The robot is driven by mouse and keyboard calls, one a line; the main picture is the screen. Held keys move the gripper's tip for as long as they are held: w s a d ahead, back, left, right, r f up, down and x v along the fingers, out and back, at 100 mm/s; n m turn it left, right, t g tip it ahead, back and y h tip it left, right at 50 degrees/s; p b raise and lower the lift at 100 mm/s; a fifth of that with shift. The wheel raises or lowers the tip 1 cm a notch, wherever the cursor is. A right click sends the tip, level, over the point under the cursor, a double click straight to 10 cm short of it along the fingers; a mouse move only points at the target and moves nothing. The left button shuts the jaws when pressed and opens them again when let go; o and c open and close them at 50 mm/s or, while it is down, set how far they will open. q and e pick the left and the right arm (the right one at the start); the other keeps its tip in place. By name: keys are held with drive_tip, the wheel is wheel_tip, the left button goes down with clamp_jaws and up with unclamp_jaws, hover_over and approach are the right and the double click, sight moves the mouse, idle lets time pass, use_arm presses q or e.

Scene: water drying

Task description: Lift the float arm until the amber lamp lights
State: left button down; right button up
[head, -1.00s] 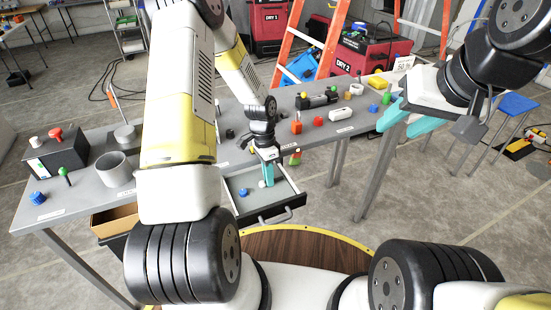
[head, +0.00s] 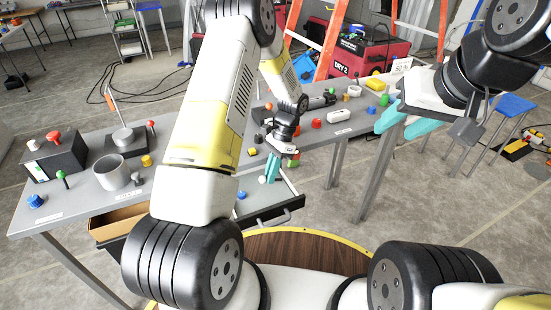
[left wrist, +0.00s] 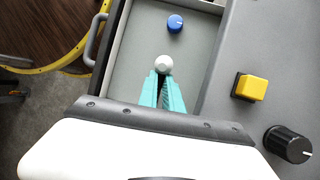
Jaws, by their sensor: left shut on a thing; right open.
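A lever with an orange handle (head: 109,97) leans on a dark base with a grey disc (head: 123,137) at the table's left; it may be the float arm, but I cannot tell for sure. I cannot make out a lit amber lamp. My left gripper (head: 268,170) has its teal fingers over the open drawer (head: 284,208), far right of that lever. In the left wrist view its fingers (left wrist: 164,88) are shut on a small white round-topped knob (left wrist: 164,64). My right gripper (head: 402,120) is open and empty, off the table's right end.
A blue knob (left wrist: 175,22) lies in the drawer. A yellow button (left wrist: 250,87) and a black knob (left wrist: 289,144) are on the tabletop beside it. A grey cup (head: 112,172) and a switch box (head: 55,156) stand at the left. Several small coloured parts crowd the right.

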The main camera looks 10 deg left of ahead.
use_arm(q)
drive_tip(key=shift+w+d+r+g+y, duration=0.1)
drive_tip(key=shift+d+r+g+y, duration=0.15)
drive_tip(key=shift+y, duration=0.2)
drive_tip(key=shift+w+r+g+y, duration=0.1)
drive_tip(key=shift+g+y, duration=0.25)
drive_tip(key=shift+y, duration=0.1)
drive_tip(key=c, duration=1.5)
unclamp_jaws()
drive_tip(key=shift+c, duration=0.2)
drive_tip(key=shift+d, duration=0.1)
drive_tip(key=v, duration=0.8)
